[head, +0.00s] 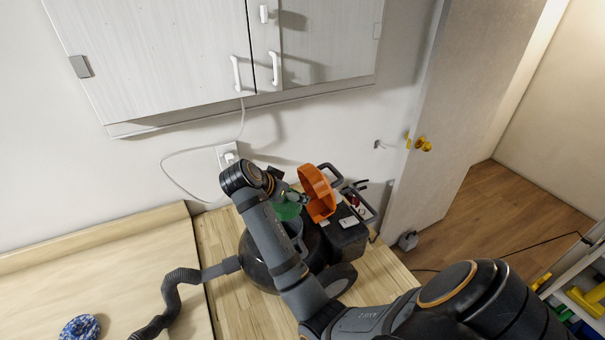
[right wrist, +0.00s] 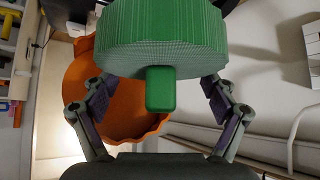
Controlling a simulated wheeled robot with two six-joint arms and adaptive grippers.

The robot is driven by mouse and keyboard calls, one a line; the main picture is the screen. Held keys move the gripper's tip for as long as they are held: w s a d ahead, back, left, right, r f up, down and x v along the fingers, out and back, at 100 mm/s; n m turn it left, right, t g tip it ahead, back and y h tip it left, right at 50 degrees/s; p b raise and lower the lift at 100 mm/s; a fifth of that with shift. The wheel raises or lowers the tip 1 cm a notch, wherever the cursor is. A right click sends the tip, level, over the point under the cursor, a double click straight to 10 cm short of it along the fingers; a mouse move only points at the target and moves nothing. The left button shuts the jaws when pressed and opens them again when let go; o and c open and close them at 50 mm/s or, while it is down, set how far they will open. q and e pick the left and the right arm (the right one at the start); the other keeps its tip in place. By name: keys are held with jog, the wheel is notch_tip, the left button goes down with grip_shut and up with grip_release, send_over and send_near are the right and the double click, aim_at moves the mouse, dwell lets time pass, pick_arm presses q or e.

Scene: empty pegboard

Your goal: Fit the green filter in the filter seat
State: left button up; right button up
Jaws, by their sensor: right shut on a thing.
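The green filter (head: 288,211) is a ribbed disc with a small green block handle. My right gripper (head: 283,192) is shut on it and holds it above the dark vacuum body (head: 257,262). In the right wrist view, the filter (right wrist: 165,35) fills the top middle, with its handle between the two fingers of my right gripper (right wrist: 160,92). A grey round part (head: 294,228), perhaps the filter seat, shows just under the filter, mostly hidden by my arm. I cannot tell whether they touch. The orange lid (head: 317,193) stands raised beside the filter. My left gripper is out of view.
A blue patterned roll (head: 80,328) lies at the lower left. Cabinets (head: 165,50) hang above, and an open door (head: 455,110) stands at right.

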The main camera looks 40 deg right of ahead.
aim_at(286, 206)
jog(key=shift+s+a+r, duration=0.15)
jog(key=shift+a+r, duration=0.05)
jog(key=shift+a, duration=0.35)
jog(key=shift+s+a+r, duration=0.15)
jog(key=shift+a+r, duration=0.05)
jog(key=shift+a, duration=0.35)
jog(key=shift+d, duration=0.15)
jog(key=shift+w+d+f+b, duration=0.1)
jog(key=shift+d+f+b, duration=0.25)
jog(key=shift+f, duration=0.25)
jog(key=shift+w+d+f+b, duration=0.1)
jog(key=shift+d+f+b, duration=0.1)
jog(key=shift+f+b, duration=0.25)
jog(key=f, duration=0.1)
jog(key=f+b, duration=0.1)
jog(key=shift+s+a+f+b, duration=0.1)
jog(key=shift+a+f+b, duration=0.2)
jog(key=shift+a+f, duration=0.1)
jog(key=shift+f, duration=0.3)
pick_arm(q)
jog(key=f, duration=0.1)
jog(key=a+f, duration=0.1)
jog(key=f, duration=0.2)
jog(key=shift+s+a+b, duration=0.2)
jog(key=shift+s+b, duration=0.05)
jog(key=shift+b, duration=0.05)
pick_arm(e)
jog(key=shift+d+f, duration=0.25)
jog(key=shift+f, duration=0.1)
